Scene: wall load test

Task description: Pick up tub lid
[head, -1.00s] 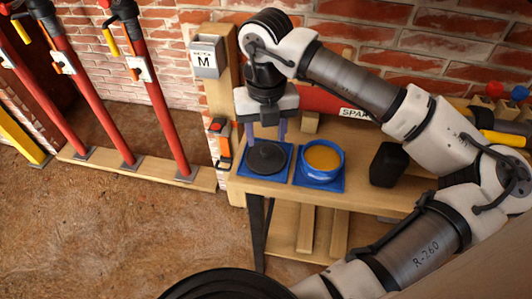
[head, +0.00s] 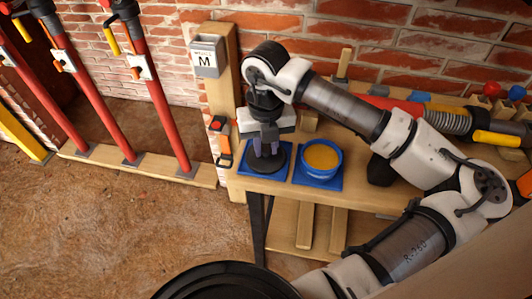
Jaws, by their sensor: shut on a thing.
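The tub lid (head: 270,166) is a dark round disc with a raised middle, on a blue square mat (head: 247,171) at the left end of the wooden bench. My gripper (head: 266,151) points down over the lid from above. The lid appears still on or just over the mat; any gap is too small to tell. A blue tub (head: 322,160) with orange-yellow contents stands open on a second blue mat (head: 318,182), just right of the lid.
A black block (head: 381,170) stands right of the tub, partly behind my arm. The wooden bench (head: 375,197) has tools and a hose at its back right. An orange tool (head: 221,140) hangs on the post at left. Red props (head: 165,110) stand further left.

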